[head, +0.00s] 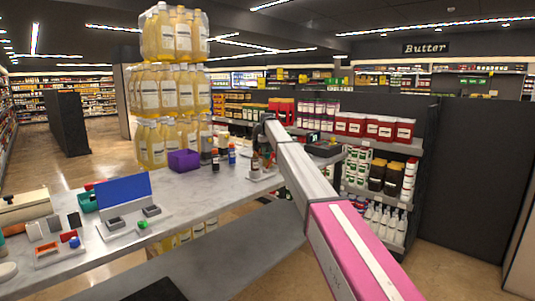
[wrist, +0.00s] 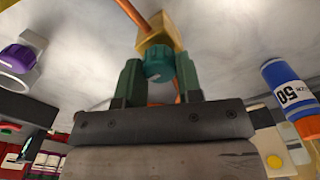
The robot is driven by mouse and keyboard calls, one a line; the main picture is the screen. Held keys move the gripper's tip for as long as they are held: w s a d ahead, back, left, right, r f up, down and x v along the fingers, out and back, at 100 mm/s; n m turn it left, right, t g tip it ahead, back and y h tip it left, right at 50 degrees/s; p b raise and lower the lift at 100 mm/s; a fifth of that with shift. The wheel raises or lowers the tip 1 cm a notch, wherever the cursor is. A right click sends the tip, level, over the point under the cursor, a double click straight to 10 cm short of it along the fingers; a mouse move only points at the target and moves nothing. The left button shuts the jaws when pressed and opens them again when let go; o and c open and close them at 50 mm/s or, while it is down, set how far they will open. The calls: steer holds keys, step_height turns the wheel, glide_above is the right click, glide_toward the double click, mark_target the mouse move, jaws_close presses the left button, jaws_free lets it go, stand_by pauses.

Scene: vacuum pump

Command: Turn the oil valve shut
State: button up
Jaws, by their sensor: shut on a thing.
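In the wrist view a teal knob (wrist: 159,66) sits on a brass valve block (wrist: 160,36) with copper pipe running from it. My gripper (wrist: 159,76) has its two green fingers on either side of this knob and is shut on it. A purple knob (wrist: 20,58) on a pale round fitting stands apart at the left. No label shows which valve is for oil. In the head view my arm reaches over the far right end of the counter, where the valve details are too small to tell.
A blue and white bottle (wrist: 287,83) with an orange cap is at the right in the wrist view. In the head view a purple box (head: 184,160) and small bottles (head: 231,154) stand left of my arm on the grey counter (head: 205,190). Stocked shelves lie behind.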

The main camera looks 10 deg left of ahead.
steer(key=shift+m, duration=0.3)
steer(key=m, duration=0.3)
steer(key=shift+m, duration=0.3)
steer(key=m, duration=0.4)
steer(key=shift+m, duration=0.3)
steer(key=m, duration=0.4)
steer(key=shift+m, duration=2.5)
steer(key=o, duration=0.9)
steer(key=shift+o, duration=0.2)
